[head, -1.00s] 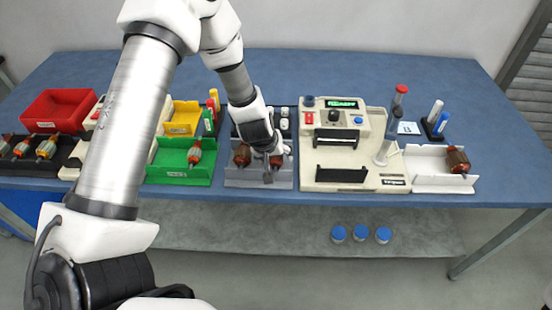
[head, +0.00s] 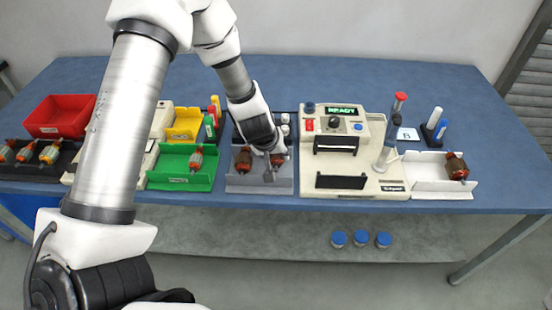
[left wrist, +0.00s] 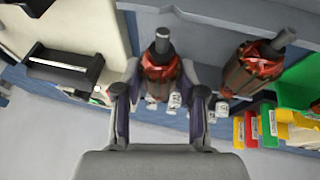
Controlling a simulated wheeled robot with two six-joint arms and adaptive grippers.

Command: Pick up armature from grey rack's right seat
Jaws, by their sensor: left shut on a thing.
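The grey rack (head: 245,184) stands near the table's front edge, between the green tray and the winding machine. One armature (head: 243,161), brown with copper windings, sits in its left seat. My left gripper (head: 270,158) reaches down at the rack's right seat and partly hides the armature there (head: 278,158). In the left wrist view this armature (left wrist: 160,68) stands between my two fingers, its shaft end pointing up in the picture, and the fingers are shut on it. It still appears at seat level. The left-seat armature also shows in the left wrist view (left wrist: 252,68). My right gripper is not in view.
The winding machine (head: 395,187) is close on the right, with a white tray (head: 425,190) holding an armature beyond it. The green tray (head: 165,183) with another armature is close on the left. White-capped bottles (head: 285,122) stand behind the rack. Open table lies at the back.

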